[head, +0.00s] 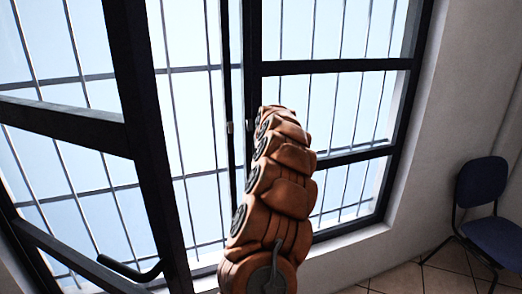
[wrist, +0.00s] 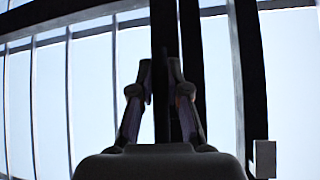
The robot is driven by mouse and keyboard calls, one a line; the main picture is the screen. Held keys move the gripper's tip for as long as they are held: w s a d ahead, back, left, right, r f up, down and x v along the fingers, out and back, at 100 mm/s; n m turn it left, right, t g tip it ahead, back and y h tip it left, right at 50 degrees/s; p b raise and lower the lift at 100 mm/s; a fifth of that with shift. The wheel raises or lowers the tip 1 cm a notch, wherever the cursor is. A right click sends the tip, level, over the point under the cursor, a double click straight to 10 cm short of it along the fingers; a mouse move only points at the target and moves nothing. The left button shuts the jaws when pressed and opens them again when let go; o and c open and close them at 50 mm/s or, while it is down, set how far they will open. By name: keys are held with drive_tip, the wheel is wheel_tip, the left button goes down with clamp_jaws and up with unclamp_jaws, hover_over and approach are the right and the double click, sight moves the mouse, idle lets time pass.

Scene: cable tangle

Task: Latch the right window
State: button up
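The right window (head: 330,67) has a dark frame and stands in the middle and right of the head view; it looks closed or nearly so. My orange arm covers its lower left edge, and my gripper is hidden there. In the wrist view my gripper (wrist: 160,66) points at the window frame, its two fingers apart. A dark upright bar (wrist: 165,30) shows between the fingers; I cannot tell whether they touch it or whether it is frame or handle. No handle of the right window can be made out.
The left window sash (head: 140,85) stands open into the room, with a black handle (head: 130,270) low on it, left of my arm. Thin bars (head: 180,130) cross outside the windows. A blue chair (head: 485,195) stands at the right by the wall. Tiled floor shows at bottom right.

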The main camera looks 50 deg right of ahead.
drive_tip(key=o, duration=0.5)
drive_tip(key=shift+w+a, duration=0.1)
drive_tip(key=v, duration=1.2)
drive_tip(key=shift+f, duration=0.1)
idle(0.5)
